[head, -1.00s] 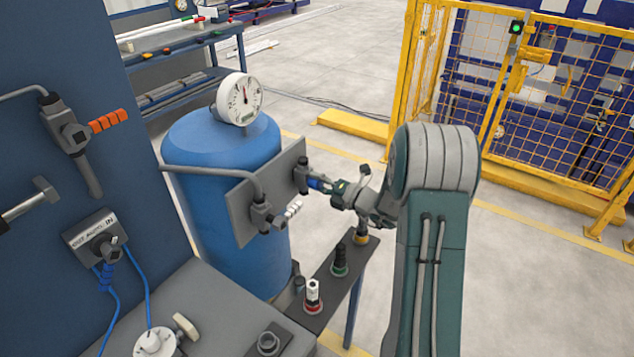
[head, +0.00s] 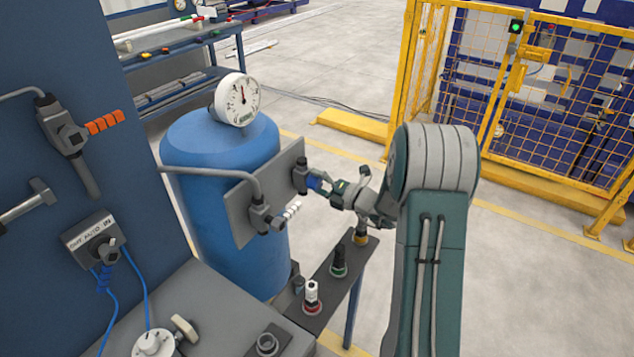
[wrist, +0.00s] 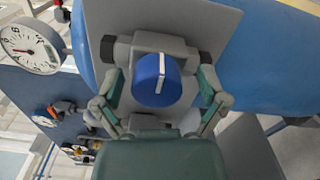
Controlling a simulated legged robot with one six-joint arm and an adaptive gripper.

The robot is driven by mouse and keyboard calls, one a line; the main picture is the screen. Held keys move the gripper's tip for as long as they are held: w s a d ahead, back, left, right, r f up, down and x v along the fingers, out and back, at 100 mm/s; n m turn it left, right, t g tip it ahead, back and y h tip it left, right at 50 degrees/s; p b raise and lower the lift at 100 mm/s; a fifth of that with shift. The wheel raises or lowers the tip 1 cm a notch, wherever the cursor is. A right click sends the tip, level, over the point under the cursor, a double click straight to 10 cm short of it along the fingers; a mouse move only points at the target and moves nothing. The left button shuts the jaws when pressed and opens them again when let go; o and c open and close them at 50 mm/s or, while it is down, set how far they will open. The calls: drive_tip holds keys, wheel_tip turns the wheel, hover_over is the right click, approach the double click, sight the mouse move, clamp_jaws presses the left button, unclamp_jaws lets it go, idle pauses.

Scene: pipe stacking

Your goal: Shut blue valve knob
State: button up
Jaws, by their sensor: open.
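The blue valve knob (wrist: 157,80) is round with a white line across its face. In the wrist view the line stands nearly upright. The knob sits on a grey valve body (wrist: 190,54) on a grey plate on the blue tank. In the head view the knob (head: 314,183) is small and partly covered by my gripper (head: 318,180). In the wrist view my gripper (wrist: 160,88) is open, with one finger on each side of the knob. A gap shows between the knob and the fingers, and I see no clear contact.
A white gauge (head: 237,99) tops the blue tank (head: 212,145). A narrow shelf (head: 325,285) with several pipe pieces stands below my arm. A yellow fence (head: 530,100) is at right, with open floor between.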

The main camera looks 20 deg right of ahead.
drive_tip(key=shift+s, duration=0.1)
drive_tip(key=v, duration=1.1)
drive_tip(key=shift+s+d, duration=0.25)
drive_tip(key=shift+d, duration=0.1)
drive_tip(key=shift+f, duration=0.1)
drive_tip(key=s+a+r+n+g, duration=0.4)
drive_tip(key=s+a+n+g, duration=0.2)
drive_tip(key=a+n, duration=0.5)
drive_tip(key=s+a+r+n+g, duration=0.3)
drive_tip(key=s+a+n+g, duration=0.25)
drive_tip(key=a+n, duration=0.5)
drive_tip(key=s+d+r+n+t+h, duration=0.1)
drive_tip(key=s+n+h, duration=0.4)
drive_tip(key=n, duration=0.6)
drive_tip(key=s+d+r+n+t+h, duration=0.1)
drive_tip(key=s+r+n+h, duration=0.3)
drive_tip(key=s+n, duration=0.3)
drive_tip(key=n, duration=0.5)
drive_tip(key=shift+r+h, duration=0.15)
drive_tip(key=shift+h, duration=0.25)
